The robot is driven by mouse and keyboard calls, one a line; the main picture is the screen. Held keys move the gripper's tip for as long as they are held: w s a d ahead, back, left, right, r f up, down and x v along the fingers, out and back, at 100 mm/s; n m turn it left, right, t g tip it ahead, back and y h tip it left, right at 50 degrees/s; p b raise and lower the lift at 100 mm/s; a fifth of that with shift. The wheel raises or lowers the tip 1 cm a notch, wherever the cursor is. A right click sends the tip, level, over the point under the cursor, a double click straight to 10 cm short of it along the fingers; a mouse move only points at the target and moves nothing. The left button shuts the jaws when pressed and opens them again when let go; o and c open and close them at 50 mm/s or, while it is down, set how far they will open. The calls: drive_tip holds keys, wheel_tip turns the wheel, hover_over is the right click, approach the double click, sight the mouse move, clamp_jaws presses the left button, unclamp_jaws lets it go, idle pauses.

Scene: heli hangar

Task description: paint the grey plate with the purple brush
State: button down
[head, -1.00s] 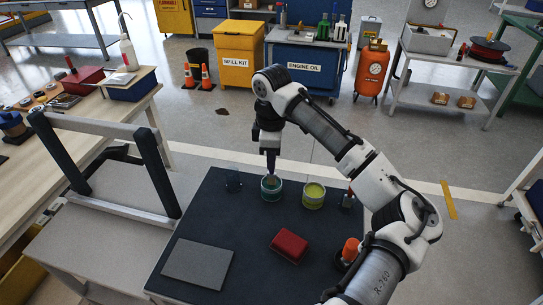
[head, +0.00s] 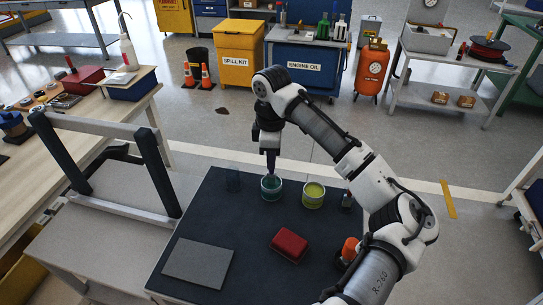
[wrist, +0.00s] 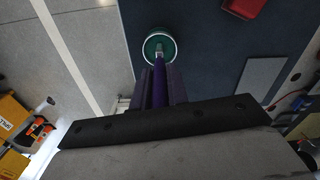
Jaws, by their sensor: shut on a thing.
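The purple brush (wrist: 158,92) is held between the fingers of my gripper (wrist: 160,100), handle toward the wrist camera and bristle end pointing down. In the head view my gripper (head: 270,160) is directly above a tin of green paint (head: 271,188), and the brush's lower end is at the tin's mouth; the wrist view shows the tin (wrist: 159,46) around the brush tip. I cannot tell how deep the bristles are. The flat grey plate (head: 198,263) lies on the dark tabletop at the front left, apart from the gripper; it also shows in the wrist view (wrist: 262,80).
A grey frame (head: 100,130) stands left.

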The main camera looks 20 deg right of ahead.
wheel_tip(320, 180, up, 7)
drive_tip(key=p, duration=0.6)
idle(0.3)
drive_tip(key=shift+f, duration=0.1)
idle(0.6)
